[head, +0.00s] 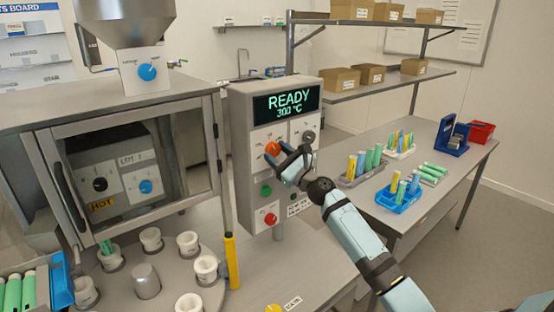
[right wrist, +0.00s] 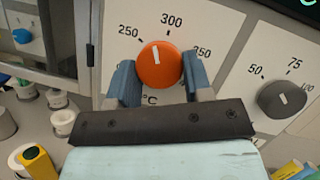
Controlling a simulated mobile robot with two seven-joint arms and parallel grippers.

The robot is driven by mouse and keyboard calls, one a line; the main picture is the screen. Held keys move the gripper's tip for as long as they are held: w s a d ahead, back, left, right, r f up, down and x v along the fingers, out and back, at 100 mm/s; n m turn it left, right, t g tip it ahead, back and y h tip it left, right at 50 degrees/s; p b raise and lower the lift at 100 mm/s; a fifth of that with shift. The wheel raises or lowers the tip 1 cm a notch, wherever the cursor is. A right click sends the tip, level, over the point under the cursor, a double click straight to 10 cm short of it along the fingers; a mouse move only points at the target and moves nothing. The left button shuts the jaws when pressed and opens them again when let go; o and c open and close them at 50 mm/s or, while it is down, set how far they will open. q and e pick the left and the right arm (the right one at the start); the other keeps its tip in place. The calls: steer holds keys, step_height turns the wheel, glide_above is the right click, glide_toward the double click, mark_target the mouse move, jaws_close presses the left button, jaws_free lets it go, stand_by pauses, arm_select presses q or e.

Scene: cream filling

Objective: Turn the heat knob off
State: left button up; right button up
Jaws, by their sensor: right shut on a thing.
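The orange heat knob (head: 272,148) is on the front of the grey control box (head: 240,150). In the right wrist view the knob (right wrist: 158,66) has a white mark pointing up, roughly toward the 300 on a dial that also shows 250 and 350. My right gripper (head: 283,160) is at the panel, with its two blue fingers on either side of the knob, shut on it. The box's display (head: 287,103) reads READY 300 °C. My left gripper is not in view.
A grey knob (head: 308,136) sits right of the orange one, with a green button (head: 266,190) and a red knob (head: 270,219) below. A yellow post (head: 231,260) and white cups (head: 205,268) stand at the lower left. A side table (head: 430,200) holds racks of tubes.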

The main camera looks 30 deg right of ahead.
steer(key=n+g+y+b, duration=0.1)
steer(key=n, duration=0.2)
steer(key=n+g+y+b, duration=0.1)
steer(key=n, duration=0.2)
steer(key=shift+d, duration=0.15)
steer(key=n+g+y+b, duration=0.1)
steer(key=n, duration=0.3)
steer(key=shift+d+r, duration=0.1)
steer(key=shift+r, duration=0.1)
steer(key=n+g, duration=0.1)
steer(key=n, duration=0.2)
steer(key=shift+r+g, duration=0.15)
steer(key=shift+g, duration=0.15)
steer(key=shift+r+n+g, duration=0.1)
steer(key=shift+n+g, duration=0.3)
steer(key=shift+n, duration=0.6)
steer(key=shift+r+n+h+p, duration=0.1)
steer(key=shift+n+h+p, duration=0.3)
steer(key=shift+n, duration=0.4)
steer(key=shift+r+n+g+h+p, duration=0.15)
steer(key=shift+n+g+h+p, duration=0.15)
steer(key=shift+n+g+p, duration=0.65)
steer(key=shift+n+h+p, duration=0.3)
steer(key=shift+n, duration=0.55)
